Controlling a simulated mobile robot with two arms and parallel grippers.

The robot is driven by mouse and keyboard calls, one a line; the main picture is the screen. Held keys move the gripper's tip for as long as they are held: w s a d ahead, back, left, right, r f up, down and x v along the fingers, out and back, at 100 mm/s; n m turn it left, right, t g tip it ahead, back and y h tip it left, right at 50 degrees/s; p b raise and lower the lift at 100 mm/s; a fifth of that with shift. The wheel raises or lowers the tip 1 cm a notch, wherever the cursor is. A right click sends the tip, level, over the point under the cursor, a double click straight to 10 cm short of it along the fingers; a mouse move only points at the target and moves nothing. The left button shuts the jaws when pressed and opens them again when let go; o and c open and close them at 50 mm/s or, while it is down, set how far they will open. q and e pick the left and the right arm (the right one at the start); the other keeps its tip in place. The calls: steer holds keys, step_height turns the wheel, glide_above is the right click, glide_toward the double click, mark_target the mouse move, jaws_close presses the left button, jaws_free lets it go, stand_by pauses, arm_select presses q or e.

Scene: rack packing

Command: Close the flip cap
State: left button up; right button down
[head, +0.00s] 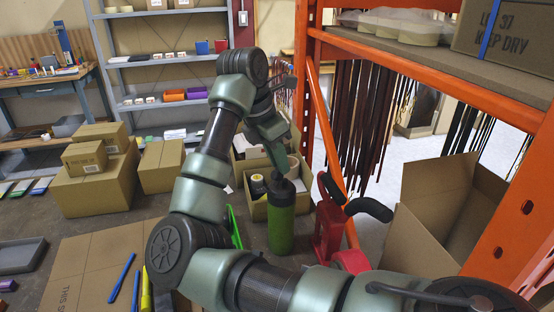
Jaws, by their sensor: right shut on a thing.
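A green bottle (281,224) with a dark top (281,189) stands upright on the table in the middle of the head view. My right gripper (279,177) points down at the top of the bottle and is shut on it. The fingers are small and dark here, and which part of the top they hold is hard to make out. Whether the flip cap is open or closed cannot be told. My left gripper is not in view.
An open carton (255,206) with items stands just behind the bottle. A red tool-like object (327,232) is close on its right. An orange rack (430,72) and an open cardboard box (440,215) are at right. Boxes (95,180) stand at left.

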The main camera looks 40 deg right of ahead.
mark_target(289, 182)
steer(key=d+y+p, duration=0.1)
steer(key=y, duration=0.1)
steer(key=d+y, duration=0.1)
steer(key=shift+s+d+f+t+y+p, duration=0.1)
steer(key=shift+s+d+t+y+p, duration=0.1)
steer(key=shift+t+y+p, duration=0.15)
steer(key=y, duration=0.1)
steer(key=d+f+y+p, duration=0.1)
steer(key=y, duration=0.1)
steer(key=d+y+p, duration=0.1)
steer(key=shift+s+d+f+t+y, duration=0.1)
steer(key=shift+d+f+t+y, duration=0.05)
steer(key=shift+f+t+y, duration=0.25)
steer(key=shift+s+d+f+y+p, duration=0.1)
steer(key=shift+d+f+y+p, duration=0.45)
steer(key=shift+y, duration=0.5)
steer(key=shift+d+f+t+y+p, duration=0.1)
steer(key=shift+f+t+y+p, duration=0.25)
steer(key=shift+f+y, duration=0.6)
steer(key=shift+s, duration=0.1)
steer(key=c, duration=1.4)
jaws_free()
